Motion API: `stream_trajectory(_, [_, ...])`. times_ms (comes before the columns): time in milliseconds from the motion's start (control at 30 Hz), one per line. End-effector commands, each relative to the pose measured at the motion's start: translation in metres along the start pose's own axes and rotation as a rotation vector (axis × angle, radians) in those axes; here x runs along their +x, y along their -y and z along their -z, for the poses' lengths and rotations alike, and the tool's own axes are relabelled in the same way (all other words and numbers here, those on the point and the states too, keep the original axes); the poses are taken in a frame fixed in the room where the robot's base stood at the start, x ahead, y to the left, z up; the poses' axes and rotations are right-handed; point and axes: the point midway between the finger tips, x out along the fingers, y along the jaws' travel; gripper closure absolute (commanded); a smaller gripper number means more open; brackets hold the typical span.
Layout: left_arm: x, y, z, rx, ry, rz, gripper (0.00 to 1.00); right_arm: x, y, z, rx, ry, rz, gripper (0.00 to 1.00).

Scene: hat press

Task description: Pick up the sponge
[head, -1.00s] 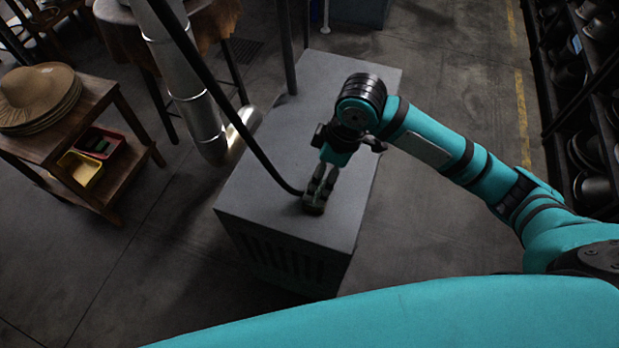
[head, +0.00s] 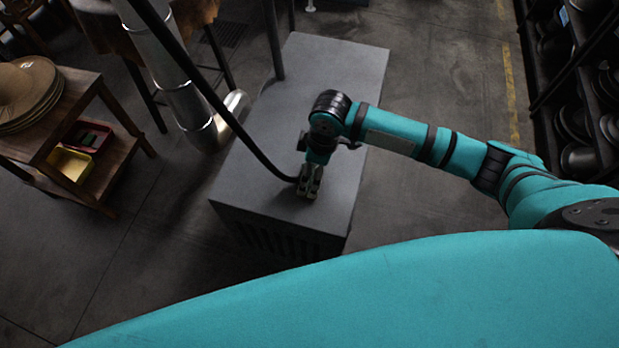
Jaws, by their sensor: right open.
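My right gripper (head: 310,190) points down at the top of the grey box (head: 335,72), close to its near edge. Its fingers are open, beside the lower end of a black hose. I cannot tell whether the fingertips touch the box top. I cannot make out a sponge for certain; anything small between or under the fingers is hidden or too dark to tell. My left gripper is not in view.
A black hose (head: 225,115) slopes down to the box top, left of the gripper. A silver pipe (head: 172,72) stands beyond it. A wooden table (head: 75,115) at left holds straw hats (head: 28,90), with red (head: 88,138) and yellow trays (head: 70,165) below. A rack stands right.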

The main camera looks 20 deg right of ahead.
Motion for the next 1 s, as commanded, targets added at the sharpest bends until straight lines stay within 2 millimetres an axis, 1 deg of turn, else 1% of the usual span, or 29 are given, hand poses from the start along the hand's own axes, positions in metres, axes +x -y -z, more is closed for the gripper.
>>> stream_trajectory(67, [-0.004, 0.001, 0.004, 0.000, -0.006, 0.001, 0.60, 0.006, 0.001, 0.000, 0.001, 0.002, 0.002, 0.00])
stream_trajectory(200, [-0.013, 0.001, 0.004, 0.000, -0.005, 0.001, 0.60, 0.027, 0.002, 0.000, 0.002, 0.003, 0.004, 0.00])
stream_trajectory(333, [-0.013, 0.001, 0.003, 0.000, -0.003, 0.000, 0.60, 0.045, 0.002, 0.000, 0.000, 0.002, 0.002, 0.00])
stream_trajectory(433, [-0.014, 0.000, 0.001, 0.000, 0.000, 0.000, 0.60, 0.051, 0.001, -0.001, 0.000, 0.001, 0.001, 0.00])
stream_trajectory(633, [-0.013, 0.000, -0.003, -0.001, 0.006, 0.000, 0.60, 0.052, 0.001, -0.001, 0.000, 0.001, 0.000, 0.00])
stream_trajectory(667, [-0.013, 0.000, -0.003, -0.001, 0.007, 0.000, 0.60, 0.052, 0.001, -0.001, 0.000, 0.001, 0.000, 0.03])
stream_trajectory(867, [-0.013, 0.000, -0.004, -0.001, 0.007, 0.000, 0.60, 0.051, 0.001, -0.001, 0.000, 0.001, 0.000, 0.29])
stream_trajectory(1000, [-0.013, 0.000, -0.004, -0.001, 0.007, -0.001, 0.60, 0.051, 0.001, -0.001, 0.000, 0.001, 0.000, 0.29])
